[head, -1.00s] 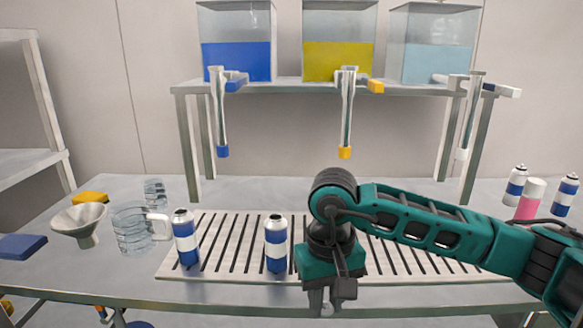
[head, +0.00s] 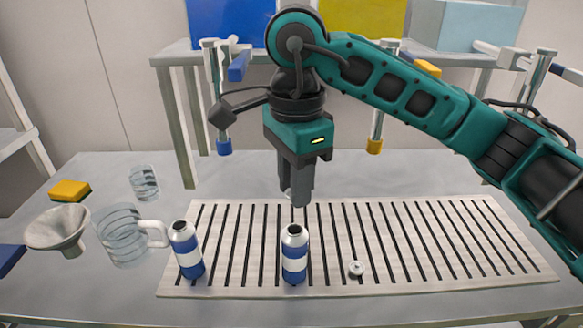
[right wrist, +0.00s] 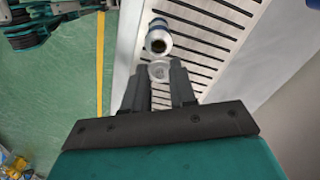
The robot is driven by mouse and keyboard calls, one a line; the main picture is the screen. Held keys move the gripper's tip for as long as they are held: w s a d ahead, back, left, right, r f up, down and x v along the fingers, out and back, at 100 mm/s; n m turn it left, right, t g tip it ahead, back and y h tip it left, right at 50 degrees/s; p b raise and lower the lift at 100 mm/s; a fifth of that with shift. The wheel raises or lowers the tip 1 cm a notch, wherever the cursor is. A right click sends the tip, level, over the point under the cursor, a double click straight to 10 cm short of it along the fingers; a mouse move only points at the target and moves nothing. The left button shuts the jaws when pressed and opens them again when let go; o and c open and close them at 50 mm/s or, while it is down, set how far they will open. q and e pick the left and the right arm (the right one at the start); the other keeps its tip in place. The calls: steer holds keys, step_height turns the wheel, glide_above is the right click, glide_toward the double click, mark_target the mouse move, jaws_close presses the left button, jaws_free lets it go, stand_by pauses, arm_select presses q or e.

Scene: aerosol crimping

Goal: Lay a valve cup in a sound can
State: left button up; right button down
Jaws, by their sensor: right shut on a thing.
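My right gripper (head: 297,200) points down and is shut on a small pale valve cup (right wrist: 160,70), which shows between its fingertips in the right wrist view. In the head view the cup is mostly hidden by the fingers. The gripper hangs above the middle blue-and-white can (head: 294,256), apart from it. That can stands upright with an open dark mouth; in the right wrist view the can (right wrist: 158,40) shows just beyond the cup. A second can (head: 187,252) stands upright to the left. Another valve cup (head: 357,268) lies on the slotted board. My left gripper is out of view.
The slotted board (head: 450,265) is clear to the right. A glass jug (head: 122,238), a funnel (head: 58,228), a beaker (head: 144,182) and a yellow sponge (head: 69,190) stand at the left. A shelf with taps (head: 223,120) and tanks rises behind my arm.

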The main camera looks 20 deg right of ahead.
mark_target(295, 233)
steer(key=shift+s+f+b, duration=0.15)
steer(key=shift+f+b, duration=0.5)
steer(key=shift+f, duration=0.5)
step_height(295, 233, down, 3)
steer(key=shift+r+b, duration=0.2)
steer(key=shift+b, duration=0.65)
steer(key=shift+f+b, duration=0.45)
steer(key=shift+b, duration=0.6)
steer(key=c, duration=0.9)
jaws_free()
steer(key=shift+o, duration=0.5)
